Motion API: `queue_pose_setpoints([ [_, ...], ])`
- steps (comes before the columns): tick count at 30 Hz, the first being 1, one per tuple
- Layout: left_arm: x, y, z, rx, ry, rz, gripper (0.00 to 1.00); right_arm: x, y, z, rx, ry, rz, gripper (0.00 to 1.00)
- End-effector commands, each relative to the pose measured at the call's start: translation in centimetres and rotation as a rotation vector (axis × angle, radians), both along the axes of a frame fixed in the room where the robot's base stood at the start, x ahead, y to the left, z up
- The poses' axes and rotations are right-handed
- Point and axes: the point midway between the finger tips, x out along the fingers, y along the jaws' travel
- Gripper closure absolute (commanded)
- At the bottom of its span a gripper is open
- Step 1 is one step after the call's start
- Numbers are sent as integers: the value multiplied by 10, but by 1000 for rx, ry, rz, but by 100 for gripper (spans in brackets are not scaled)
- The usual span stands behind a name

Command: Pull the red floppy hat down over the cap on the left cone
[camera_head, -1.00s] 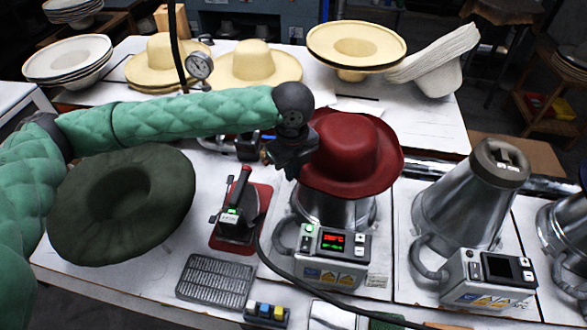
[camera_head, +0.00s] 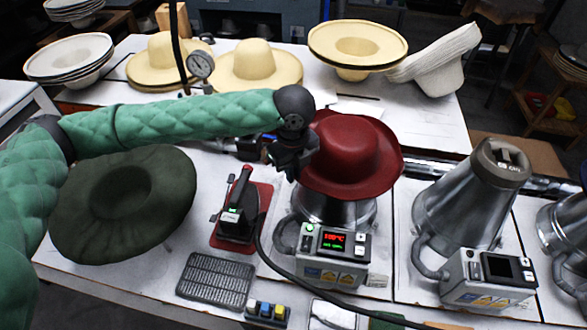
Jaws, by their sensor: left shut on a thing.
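The red floppy hat (camera_head: 352,152) sits over the top of the left metal cone (camera_head: 335,208), brim spread out and tilted slightly. The cap on that cone is hidden under the hat. My left gripper (camera_head: 288,165) is at the hat's left brim edge, shut on the brim; its fingertips are small and dark in this view. My right gripper is not in view.
A control box (camera_head: 330,255) with a red display stands before the left cone. A second cone (camera_head: 462,200) stands to the right. An iron (camera_head: 238,212), a metal grate (camera_head: 215,280) and a dark green hat (camera_head: 122,205) lie left. Straw hats (camera_head: 250,65) sit behind.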

Motion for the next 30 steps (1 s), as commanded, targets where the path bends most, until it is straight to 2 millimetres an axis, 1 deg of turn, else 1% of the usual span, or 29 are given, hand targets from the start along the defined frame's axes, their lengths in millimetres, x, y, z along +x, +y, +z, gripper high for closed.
queue_pose_setpoints([
  [13, 0, 0, -1, -1, -1, 0, 100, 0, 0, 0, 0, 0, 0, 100],
  [14, 0, 0, -1, 0, -1, 0, 86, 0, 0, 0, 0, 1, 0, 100],
  [15, 0, 0, -1, 0, -1, 0, 78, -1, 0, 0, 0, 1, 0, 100],
  [17, 0, 0, -1, 0, -1, 0, 66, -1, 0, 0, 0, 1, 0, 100],
  [26, 0, 0, -1, 1, -1, 0, 66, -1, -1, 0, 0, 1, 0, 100],
  [30, 0, 0, -1, 1, -1, 0, 66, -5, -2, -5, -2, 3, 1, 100],
])
